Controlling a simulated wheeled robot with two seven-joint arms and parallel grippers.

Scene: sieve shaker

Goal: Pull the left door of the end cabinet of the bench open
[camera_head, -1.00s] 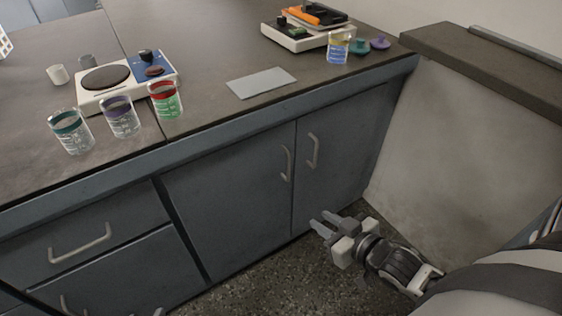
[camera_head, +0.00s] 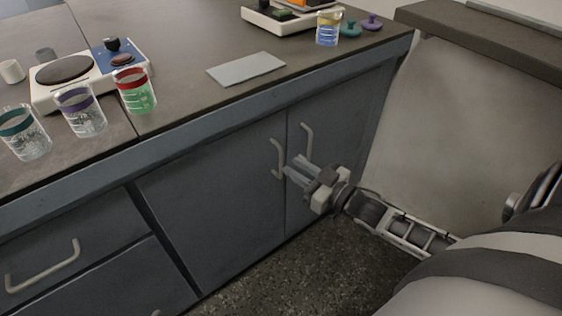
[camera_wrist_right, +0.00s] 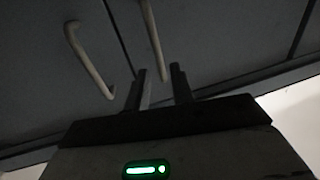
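The end cabinet has two grey-blue doors, a left door (camera_head: 215,205) and a right door (camera_head: 345,130), both closed. The left door's pale bar handle (camera_head: 278,157) stands near the seam, beside the right door's handle (camera_head: 307,143). My right gripper (camera_head: 292,169) is open, its fingertips at the lower part of the left handle. In the right wrist view, which looks turned over, the left handle (camera_wrist_right: 154,40) lines up between the open fingers (camera_wrist_right: 159,78). I cannot tell if they touch it. The right door's handle (camera_wrist_right: 88,60) is to one side. My left gripper is out of view.
The benchtop (camera_head: 190,105) overhangs the doors and carries a hotplate (camera_head: 65,72), several beakers and a grey sheet (camera_head: 246,68). A drawer (camera_head: 60,245) is left of the cabinet. A pale wall panel (camera_head: 465,125) stands at right. Speckled floor (camera_head: 300,270) in front is clear.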

